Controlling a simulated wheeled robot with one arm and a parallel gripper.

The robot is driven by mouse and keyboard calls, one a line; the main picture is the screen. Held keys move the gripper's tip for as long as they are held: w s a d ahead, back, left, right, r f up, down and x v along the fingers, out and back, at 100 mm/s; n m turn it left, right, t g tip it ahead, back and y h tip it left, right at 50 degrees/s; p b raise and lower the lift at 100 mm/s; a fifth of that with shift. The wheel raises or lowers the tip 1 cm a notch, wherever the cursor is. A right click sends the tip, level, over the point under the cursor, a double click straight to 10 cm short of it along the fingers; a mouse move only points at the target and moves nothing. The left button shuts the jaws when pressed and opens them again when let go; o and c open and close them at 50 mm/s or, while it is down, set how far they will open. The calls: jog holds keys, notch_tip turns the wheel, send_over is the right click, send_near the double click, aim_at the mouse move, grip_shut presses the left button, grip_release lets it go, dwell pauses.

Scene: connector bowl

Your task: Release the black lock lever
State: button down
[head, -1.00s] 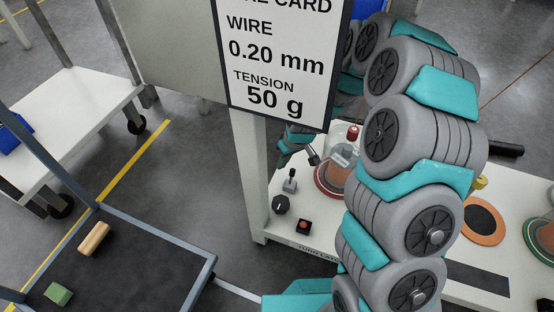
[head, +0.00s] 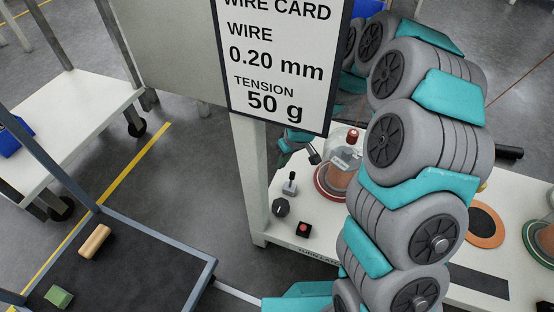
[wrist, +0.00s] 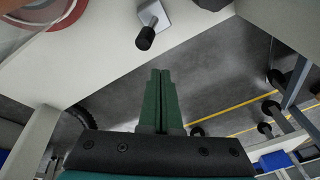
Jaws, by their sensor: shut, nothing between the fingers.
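The black lock lever (head: 292,176) stands on a small light-grey base on the white bench, left of the spool. In the wrist view its black-tipped handle (wrist: 146,38) shows at the top, on a metal base. My gripper (wrist: 160,72) has two green fingers closed together with nothing between them. In the wrist view the fingertips are below and slightly right of the lever, apart from it. In the head view my wrist is partly hidden behind the wire card, and the fingers are hard to make out there.
A wire card (head: 276,65) hangs above the bench. A black knob (head: 281,207) and a red button box (head: 304,230) are near the lever. A copper wire spool (head: 334,181) under a clear cover stands right of it. A dark tray (head: 130,262) is at lower left.

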notch_tip(320, 180, up, 7)
jog(key=shift+p, duration=0.4)
